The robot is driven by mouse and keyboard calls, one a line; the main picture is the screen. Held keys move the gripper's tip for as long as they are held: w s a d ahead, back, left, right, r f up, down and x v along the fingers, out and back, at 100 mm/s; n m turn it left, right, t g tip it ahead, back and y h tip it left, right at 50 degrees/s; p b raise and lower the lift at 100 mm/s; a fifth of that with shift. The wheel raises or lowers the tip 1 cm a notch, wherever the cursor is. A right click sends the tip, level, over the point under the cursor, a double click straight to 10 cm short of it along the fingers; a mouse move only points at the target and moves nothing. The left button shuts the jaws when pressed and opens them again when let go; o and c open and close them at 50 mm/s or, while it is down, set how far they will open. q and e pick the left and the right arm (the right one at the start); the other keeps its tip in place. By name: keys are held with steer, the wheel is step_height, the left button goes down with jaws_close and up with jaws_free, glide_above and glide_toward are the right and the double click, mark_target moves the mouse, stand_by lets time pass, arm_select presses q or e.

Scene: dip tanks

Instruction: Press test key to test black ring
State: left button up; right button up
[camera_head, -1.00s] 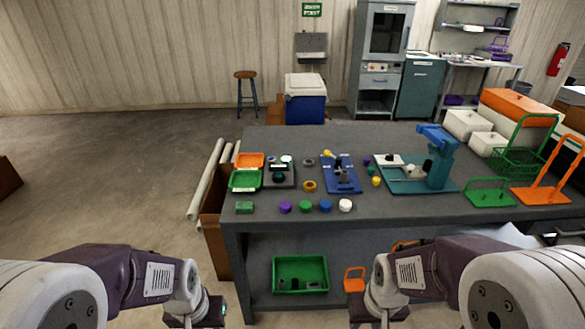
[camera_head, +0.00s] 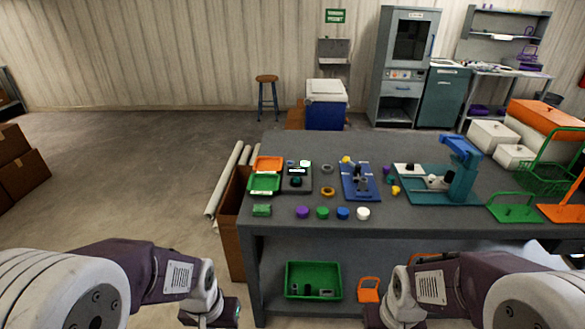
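A dark tester block (camera_head: 289,187) stands on the left part of the table, beside the orange and green trays. It has a small pale label or display (camera_head: 298,171) and a whitish round key (camera_head: 305,163) at its back edge. A dark ring-like piece (camera_head: 296,181) sits on its front part; it is too small to tell its exact form. A grey-dark ring (camera_head: 327,169) lies just right of the tester. My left gripper (camera_head: 228,318) is low at the bottom, left of the table. My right gripper (camera_head: 376,318) is low before the table front. Both are apart from the tester; their fingers are unclear.
An orange tray (camera_head: 268,159) and a green tray (camera_head: 264,191) adjoin the tester. Several coloured caps line the table's front (camera_head: 400,225). A blue fixture (camera_head: 372,194) and a teal press (camera_head: 465,170) stand to the right. A green bin (camera_head: 314,267) is on the lower shelf.

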stand_by(0.4)
arm_select(q)
jaws_close()
stand_by(1.6)
